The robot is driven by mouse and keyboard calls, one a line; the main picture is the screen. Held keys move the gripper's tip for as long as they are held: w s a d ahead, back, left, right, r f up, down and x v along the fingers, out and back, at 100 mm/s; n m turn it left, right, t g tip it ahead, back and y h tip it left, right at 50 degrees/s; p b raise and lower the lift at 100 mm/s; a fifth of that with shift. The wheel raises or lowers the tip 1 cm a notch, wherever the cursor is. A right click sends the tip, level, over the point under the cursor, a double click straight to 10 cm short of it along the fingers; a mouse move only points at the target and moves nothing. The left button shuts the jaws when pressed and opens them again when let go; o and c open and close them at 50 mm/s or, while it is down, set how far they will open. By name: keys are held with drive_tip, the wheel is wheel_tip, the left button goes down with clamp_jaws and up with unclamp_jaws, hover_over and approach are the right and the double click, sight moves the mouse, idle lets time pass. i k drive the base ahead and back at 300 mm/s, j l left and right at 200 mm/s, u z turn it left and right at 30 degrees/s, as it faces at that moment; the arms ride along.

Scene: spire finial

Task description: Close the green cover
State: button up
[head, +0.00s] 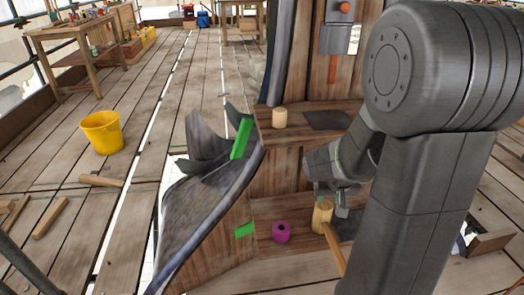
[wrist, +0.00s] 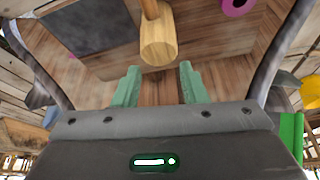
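A green strip (head: 241,139) stands tilted at the upper left edge of the wooden box, beside a dark curved sheet (head: 205,190). A green piece also shows at the right of the wrist view (wrist: 291,132). My gripper (head: 332,200) is over the lower compartment, near a wooden mallet (head: 322,215). In the wrist view, my gripper's fingers (wrist: 159,70) are apart, with the mallet head (wrist: 158,47) just beyond the tips. Contact is not visible.
A purple ring (head: 275,236) sits left of the mallet. A wooden cylinder (head: 280,118) stands on the upper shelf (head: 293,130). A yellow bucket (head: 101,132) and loose wood pieces (head: 50,217) lie on the plank floor at left. The floor between bucket and box is mostly clear.

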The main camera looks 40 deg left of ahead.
sight(247, 139)
drive_tip(key=u, duration=1.9)
drive_tip(key=j+u, duration=0.25)
drive_tip(key=j, duration=0.1)
